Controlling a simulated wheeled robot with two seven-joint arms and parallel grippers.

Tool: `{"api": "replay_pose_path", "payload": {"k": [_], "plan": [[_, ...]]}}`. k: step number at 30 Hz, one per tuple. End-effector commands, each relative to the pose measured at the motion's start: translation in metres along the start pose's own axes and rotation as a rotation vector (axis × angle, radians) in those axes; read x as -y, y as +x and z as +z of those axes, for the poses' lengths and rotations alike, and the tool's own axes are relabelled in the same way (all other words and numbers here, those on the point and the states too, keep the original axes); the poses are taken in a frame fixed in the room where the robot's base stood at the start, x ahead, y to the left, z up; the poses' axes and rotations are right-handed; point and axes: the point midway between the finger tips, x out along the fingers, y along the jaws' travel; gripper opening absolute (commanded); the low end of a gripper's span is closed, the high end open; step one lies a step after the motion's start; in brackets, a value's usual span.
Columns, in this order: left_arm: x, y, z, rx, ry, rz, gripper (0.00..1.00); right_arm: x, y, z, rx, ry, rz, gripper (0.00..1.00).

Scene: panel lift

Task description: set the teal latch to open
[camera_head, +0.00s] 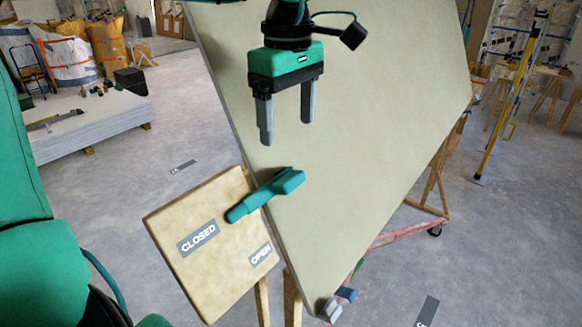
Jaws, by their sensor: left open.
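The teal latch (264,196) is a bar slanting from upper right to lower left. Its thicker upper end overlaps the large panel's edge, and its lower end lies over the wooden board (218,270). The lower end is just above the CLOSED label (198,238); the OPEN label (260,254) is lower right on the board. My left gripper (287,130) is open and empty, fingers pointing down. In the picture it is above the latch, apart from it. My right gripper is not in view.
A large beige panel (370,120) stands tilted behind the latch and gripper. A red wheeled frame (405,236) and wooden trestle are at its lower right. A stack of boards (90,125) lies at left. The grey floor between is mostly clear.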

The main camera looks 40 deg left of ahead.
Motion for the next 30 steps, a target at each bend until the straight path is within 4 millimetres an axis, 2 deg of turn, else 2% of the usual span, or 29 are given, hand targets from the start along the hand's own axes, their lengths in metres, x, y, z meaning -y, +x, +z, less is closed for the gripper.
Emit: {"api": "replay_pose_path", "payload": {"k": [2, 5, 9, 15, 21, 29, 30], "plan": [[0.001, 0.015, -0.001, 0.001, 0.0, -0.006, 0.76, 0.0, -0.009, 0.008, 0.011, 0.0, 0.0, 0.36], [0.001, 0.037, 0.0, 0.001, 0.001, -0.007, 0.76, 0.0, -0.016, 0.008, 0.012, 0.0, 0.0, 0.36], [0.001, 0.066, 0.0, 0.002, 0.0, -0.006, 0.76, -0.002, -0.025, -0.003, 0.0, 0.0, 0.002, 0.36], [0.0, 0.096, 0.0, 0.001, -0.001, -0.003, 0.76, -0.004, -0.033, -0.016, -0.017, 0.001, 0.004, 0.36], [0.0, 0.108, 0.0, 0.002, -0.001, 0.0, 0.76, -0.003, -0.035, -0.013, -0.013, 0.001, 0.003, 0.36], [0.0, 0.109, 0.0, 0.002, -0.001, 0.0, 0.76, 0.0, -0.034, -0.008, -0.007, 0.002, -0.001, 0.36], [0.0, 0.109, 0.0, 0.002, -0.001, 0.0, 0.69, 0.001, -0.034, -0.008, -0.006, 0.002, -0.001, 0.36]]}}
